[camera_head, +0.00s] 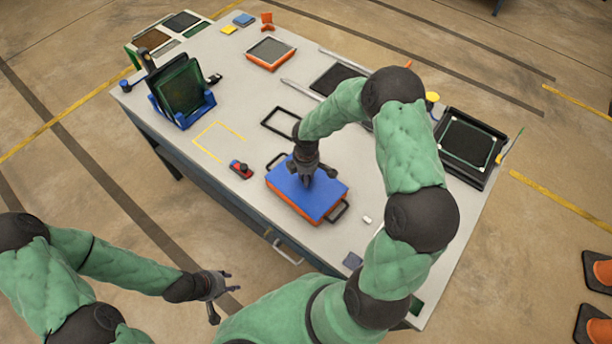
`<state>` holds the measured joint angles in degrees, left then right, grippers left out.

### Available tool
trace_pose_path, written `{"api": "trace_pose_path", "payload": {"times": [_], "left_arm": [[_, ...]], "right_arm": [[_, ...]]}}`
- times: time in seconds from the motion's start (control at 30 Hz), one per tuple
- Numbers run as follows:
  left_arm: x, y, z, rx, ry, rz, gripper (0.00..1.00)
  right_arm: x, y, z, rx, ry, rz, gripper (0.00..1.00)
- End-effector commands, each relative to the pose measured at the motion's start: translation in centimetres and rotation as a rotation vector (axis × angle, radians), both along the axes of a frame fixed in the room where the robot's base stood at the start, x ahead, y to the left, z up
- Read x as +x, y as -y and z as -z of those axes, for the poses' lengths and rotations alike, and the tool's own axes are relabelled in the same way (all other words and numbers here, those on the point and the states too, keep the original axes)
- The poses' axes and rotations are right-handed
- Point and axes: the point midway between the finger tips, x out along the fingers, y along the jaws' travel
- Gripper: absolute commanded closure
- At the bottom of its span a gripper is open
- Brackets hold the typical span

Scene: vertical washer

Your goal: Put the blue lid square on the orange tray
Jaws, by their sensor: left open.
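The blue lid (322,202) lies on top of the orange tray (284,201), near the middle of the table. Orange shows along the tray's left and front sides, below the lid. The lid looks roughly in line with the tray, but I cannot tell whether it is fully seated. Black handles stick out at both ends of the tray. My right gripper (311,180) points down at the lid's upper part, and its fingers hide some of the lid. Whether it touches or grips the lid is unclear. My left gripper (221,294) is open and empty, off the table's front edge.
The table (240,100) also holds a blue rack (182,95) with dark panels, another orange tray (270,53), a red-and-blue item (241,169), a black frame (280,121) and a black tray (468,143) at right. The surface left of the blue lid is mostly clear.

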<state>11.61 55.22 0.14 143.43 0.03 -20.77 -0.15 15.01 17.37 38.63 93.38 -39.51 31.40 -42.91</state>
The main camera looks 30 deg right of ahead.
Motion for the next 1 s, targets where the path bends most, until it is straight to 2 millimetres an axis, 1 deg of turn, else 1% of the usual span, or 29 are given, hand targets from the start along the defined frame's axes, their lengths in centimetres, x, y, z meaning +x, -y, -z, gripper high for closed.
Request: {"api": "trace_pose_path", "payload": {"times": [0.93, 0.97, 1.0], "left_arm": [[0.0, 0.0, 0.18, 0.0, 0.0, 0.0, 0.59], [0.0, 0.0, 0.18, 0.0, 0.0, 0.0, 0.59], [0.0, 0.0, 0.18, 0.0, 0.0, 0.0, 0.59]], "right_arm": [[0.03, 0.01, 0.05, 0.0, 0.001, 0.0, 1.0], [0.03, 0.01, 0.05, 0.0, 0.001, 0.0, 0.67], [0.03, 0.01, 0.05, 0.0, 0.001, 0.0, 0.56]]}}
